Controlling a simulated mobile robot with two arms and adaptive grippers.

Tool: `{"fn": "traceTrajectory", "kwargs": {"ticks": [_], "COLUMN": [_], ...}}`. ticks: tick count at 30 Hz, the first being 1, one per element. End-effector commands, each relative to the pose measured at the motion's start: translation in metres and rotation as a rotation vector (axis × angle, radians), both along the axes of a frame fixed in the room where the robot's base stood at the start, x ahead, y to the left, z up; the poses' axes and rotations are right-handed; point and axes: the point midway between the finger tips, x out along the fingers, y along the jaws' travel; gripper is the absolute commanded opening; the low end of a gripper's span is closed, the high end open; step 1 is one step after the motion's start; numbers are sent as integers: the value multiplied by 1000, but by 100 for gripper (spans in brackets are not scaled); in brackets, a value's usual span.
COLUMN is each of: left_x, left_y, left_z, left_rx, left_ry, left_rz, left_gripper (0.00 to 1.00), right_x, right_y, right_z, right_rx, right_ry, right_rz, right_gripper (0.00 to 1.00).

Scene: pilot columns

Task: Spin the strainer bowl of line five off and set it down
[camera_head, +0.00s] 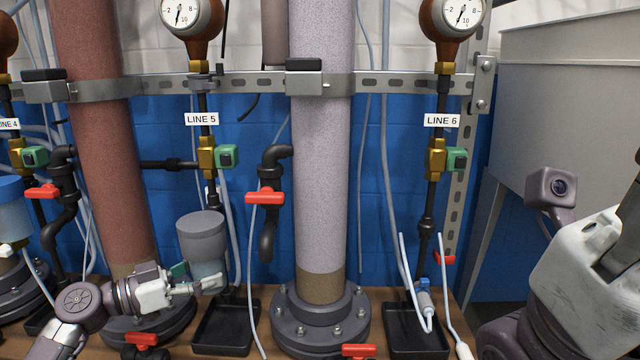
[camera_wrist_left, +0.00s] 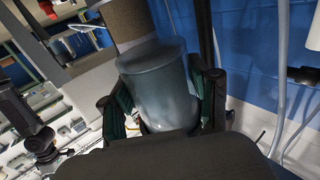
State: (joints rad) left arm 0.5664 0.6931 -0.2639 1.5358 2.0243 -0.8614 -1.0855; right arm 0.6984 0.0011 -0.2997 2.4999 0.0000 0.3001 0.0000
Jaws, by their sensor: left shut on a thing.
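The line five strainer stands below the LINE 5 label (camera_head: 202,119) in the head view. My left gripper (camera_head: 205,284) comes in from the left and is shut around the bowl's lower part. In the left wrist view, the smoky bowl (camera_wrist_left: 162,92) stands between its two dark fingers. I cannot tell whether the bowl is still joined to its fitting. A black tray (camera_head: 226,325) lies below it on the bench.
A thick red-brown column (camera_head: 97,150) and a pale column (camera_head: 322,170) flank line five. A red-handled tap (camera_head: 265,198) hangs to its right. A second black tray (camera_head: 415,330) sits under line six. Thin hoses hang between the lines.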

Motion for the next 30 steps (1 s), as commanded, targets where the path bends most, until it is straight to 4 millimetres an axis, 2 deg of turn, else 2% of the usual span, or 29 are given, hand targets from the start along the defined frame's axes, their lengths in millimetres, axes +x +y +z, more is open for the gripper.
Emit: {"fn": "traceTrajectory", "kwargs": {"ticks": [7, 19, 28, 29, 30], "left_x": [2, 4, 2, 2, 2], "left_y": [1, 1, 1, 1, 1], "left_z": [1, 1, 0, 0, 0], "left_rx": [-3, -2, 1, 1, 1], "left_ry": [-2, -1, 0, 0, 0], "left_rz": [-43, -372, -402, -402, -402], "left_gripper": [0, 0, 0, 62, 69], "right_x": [0, -1, -1, -1, -1], "right_y": [0, 0, 0, 0, 0], "right_z": [-1, -1, -1, -1, -1], "right_rx": [0, 0, 0, 0, 0], "right_ry": [-1, -2, -2, -2, -2], "right_rz": [0, 1, 1, 1, 1], "right_gripper": [40, 40, 40, 40, 40]}}
